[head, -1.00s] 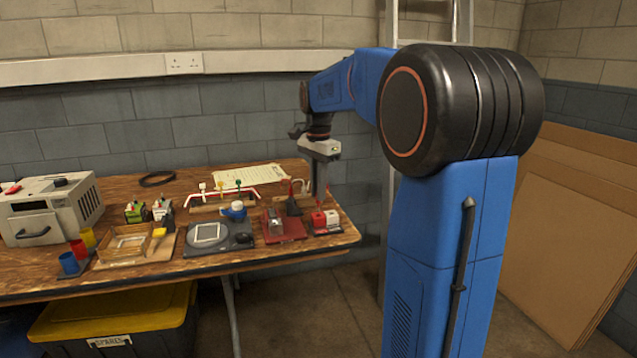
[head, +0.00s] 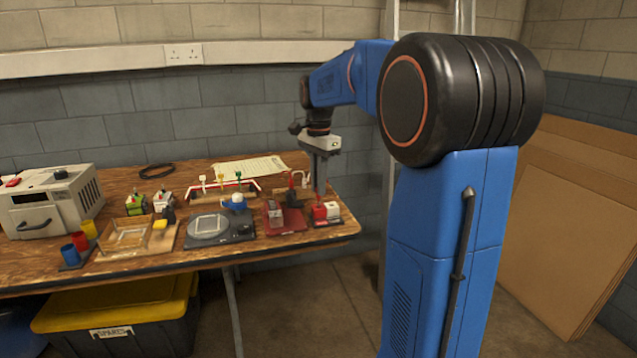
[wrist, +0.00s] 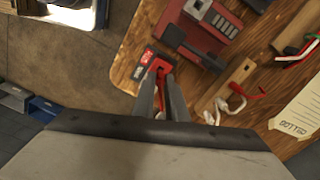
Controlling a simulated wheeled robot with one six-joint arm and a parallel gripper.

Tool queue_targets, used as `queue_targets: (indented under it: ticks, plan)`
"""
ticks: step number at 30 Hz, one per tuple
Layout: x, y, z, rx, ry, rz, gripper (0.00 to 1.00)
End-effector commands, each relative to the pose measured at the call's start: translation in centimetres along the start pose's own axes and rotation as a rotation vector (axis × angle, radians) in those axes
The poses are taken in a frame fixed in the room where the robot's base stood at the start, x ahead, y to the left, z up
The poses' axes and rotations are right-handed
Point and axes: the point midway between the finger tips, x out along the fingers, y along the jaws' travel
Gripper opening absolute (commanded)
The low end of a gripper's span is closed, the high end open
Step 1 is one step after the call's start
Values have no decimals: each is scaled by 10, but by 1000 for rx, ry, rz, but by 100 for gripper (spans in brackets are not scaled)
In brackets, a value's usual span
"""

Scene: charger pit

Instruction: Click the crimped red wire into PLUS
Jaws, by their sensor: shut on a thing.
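My gripper (head: 319,190) points down above the red terminal block (head: 319,213) at the table's right end. In the wrist view, my gripper (wrist: 158,92) is shut on the red wire (wrist: 160,84), which shows between the two fingers. The wire's lower end is at or just above the red block (wrist: 150,66), which has pale marks too small to read for sure. I cannot tell whether the crimped tip is inside the block.
A dark red crimping device (head: 286,217) sits just left of the blocks; it also shows in the wrist view (wrist: 195,38). A wooden wire rack (wrist: 228,92) with a white wire is close by. The table's front and right edges are near.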

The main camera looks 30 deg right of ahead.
Motion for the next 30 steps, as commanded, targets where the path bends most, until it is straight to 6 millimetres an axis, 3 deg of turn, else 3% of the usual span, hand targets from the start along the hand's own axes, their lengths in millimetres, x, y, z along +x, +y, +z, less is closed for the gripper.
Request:
queue_targets:
  ticks: [30]
  plan:
    - [20, 0, 0, 0, 0, 0, 0]
